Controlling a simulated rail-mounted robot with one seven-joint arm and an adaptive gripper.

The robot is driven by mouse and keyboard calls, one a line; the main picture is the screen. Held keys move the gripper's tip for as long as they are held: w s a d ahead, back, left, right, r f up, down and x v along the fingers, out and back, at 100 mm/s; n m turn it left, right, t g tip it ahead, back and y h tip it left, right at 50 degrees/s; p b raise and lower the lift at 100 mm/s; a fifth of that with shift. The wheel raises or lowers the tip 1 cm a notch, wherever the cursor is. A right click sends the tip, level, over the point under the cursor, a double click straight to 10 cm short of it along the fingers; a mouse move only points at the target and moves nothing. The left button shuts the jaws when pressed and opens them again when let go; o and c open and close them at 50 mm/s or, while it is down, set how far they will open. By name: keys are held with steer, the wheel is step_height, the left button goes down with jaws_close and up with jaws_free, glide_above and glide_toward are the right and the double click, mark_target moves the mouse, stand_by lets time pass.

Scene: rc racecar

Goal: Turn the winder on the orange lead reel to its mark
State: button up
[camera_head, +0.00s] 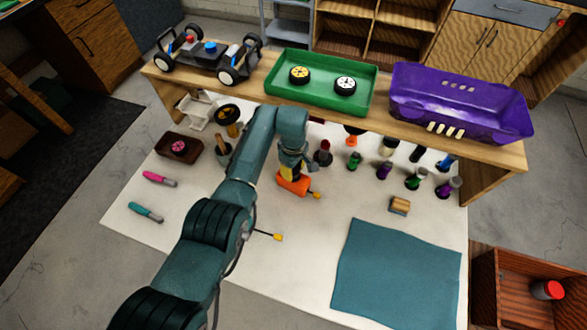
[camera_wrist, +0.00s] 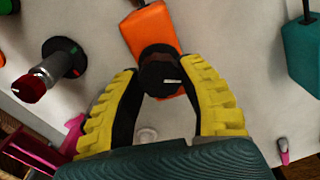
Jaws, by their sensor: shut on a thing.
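The orange lead reel (camera_head: 291,184) lies on the white work surface near the middle of the head view. In the wrist view the orange reel (camera_wrist: 150,35) is at the top centre. Its dark round winder (camera_wrist: 160,77) has a white line pointing right. My gripper (camera_wrist: 160,88), with yellow padded fingers, comes down over the reel and is shut on the winder, one finger on each side. In the head view my gripper (camera_head: 293,172) partly covers the reel, and the winder is hidden. I cannot make out the target mark.
A red-topped cylinder on a dark base (camera_wrist: 48,78) stands left of the reel in the wrist view, and a teal object (camera_wrist: 303,55) is at the right. A green tray (camera_head: 320,107) and a purple car body (camera_head: 460,112) sit on the rear shelf. A teal cloth (camera_head: 395,275) lies front right.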

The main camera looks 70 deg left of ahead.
steer(key=shift+s+d+f+m, duration=0.1)
steer(key=shift+f+m, duration=0.15)
steer(key=shift+m, duration=0.25)
steer(key=m, duration=0.3)
steer(key=m, duration=0.3)
steer(key=shift+m, duration=0.4)
steer(key=o, duration=1)
steer(key=shift+r, duration=0.1)
